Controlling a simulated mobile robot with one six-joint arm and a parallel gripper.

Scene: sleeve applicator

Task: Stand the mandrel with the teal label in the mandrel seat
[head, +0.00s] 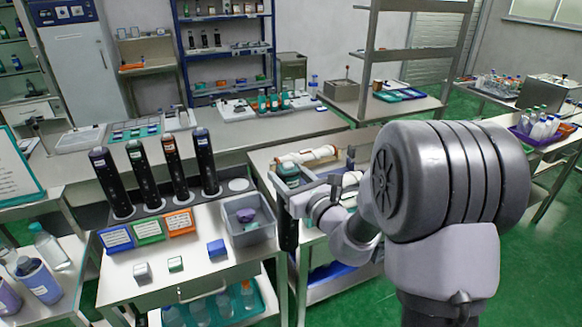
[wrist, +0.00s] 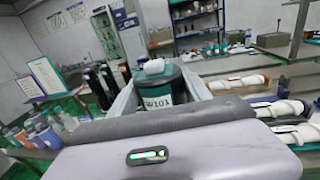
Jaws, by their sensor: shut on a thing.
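My gripper (head: 288,192) is shut on a dark upright mandrel with a teal band and a white tag (head: 289,236). The mandrel hangs beside the right edge of the near bench, and its lower end shows below the jaws. In the wrist view the jaws (wrist: 158,90) flank the mandrel's teal top, and the lettered white label (wrist: 158,102) faces the camera. Several black mandrels (head: 172,172) stand upright in a row in a dark rack. A pale, empty round seat (head: 240,185) shows at the rack's right end, left of my gripper.
A grey bin (head: 249,236) with a purple piece stands just below the empty seat, near the held mandrel. Blue, green and orange labelled boxes (head: 149,229) front the rack. Small blocks (head: 175,264) lie on the bench. A white roller-like part (head: 306,155) lies on the bench behind my gripper.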

